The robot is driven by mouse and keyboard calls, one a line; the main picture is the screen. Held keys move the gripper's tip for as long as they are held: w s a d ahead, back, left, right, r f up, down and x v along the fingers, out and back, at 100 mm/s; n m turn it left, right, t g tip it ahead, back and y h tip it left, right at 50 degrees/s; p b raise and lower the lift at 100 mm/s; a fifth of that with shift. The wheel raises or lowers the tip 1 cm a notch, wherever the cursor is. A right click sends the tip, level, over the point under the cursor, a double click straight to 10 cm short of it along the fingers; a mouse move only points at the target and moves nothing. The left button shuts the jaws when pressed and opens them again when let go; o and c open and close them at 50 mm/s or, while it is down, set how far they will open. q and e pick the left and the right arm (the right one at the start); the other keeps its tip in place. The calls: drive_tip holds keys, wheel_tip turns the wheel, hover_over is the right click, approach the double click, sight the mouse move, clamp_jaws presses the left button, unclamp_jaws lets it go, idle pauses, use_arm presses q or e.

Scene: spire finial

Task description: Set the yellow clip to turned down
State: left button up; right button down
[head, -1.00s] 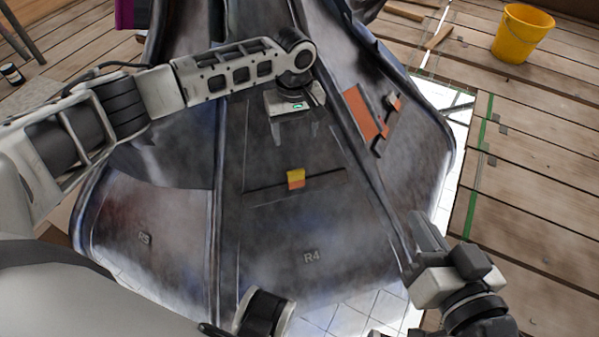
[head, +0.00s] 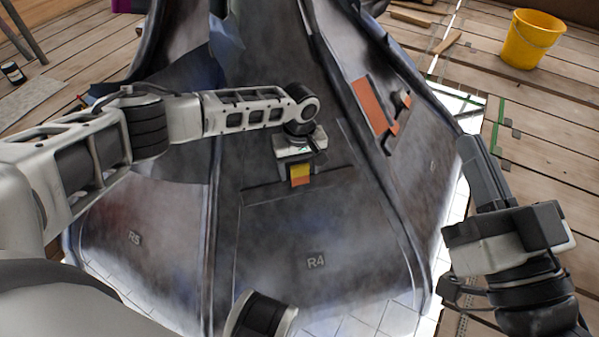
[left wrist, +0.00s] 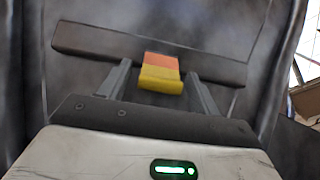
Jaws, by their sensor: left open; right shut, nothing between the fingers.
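The yellow clip (head: 300,170) sits at a dark strip (head: 330,177) on the grey spire panel, with an orange patch on its lower side in the head view. In the left wrist view the clip (left wrist: 161,84) shows yellow nearest me and orange beyond. My left gripper (head: 300,178) is open, with one finger on each side of the clip. In the left wrist view its fingers (left wrist: 161,83) stand apart from the clip with gaps on both sides. My right gripper (head: 466,142) is shut and empty, at the panel's right edge, away from the clip.
The panel marked R4 (head: 316,261) lies below the clip, and one marked R5 (head: 134,238) to its left. Raised ribs separate the panels. An orange patch (head: 371,104) with a dark bracket is at upper right. A yellow bucket (head: 533,40) stands on the plank floor.

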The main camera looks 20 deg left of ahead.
use_arm(q)
drive_tip(key=shift+f, duration=0.15)
drive_tip(key=shift+c, duration=0.3)
drive_tip(key=c, duration=0.9)
drive_tip(key=shift+w, duration=0.1)
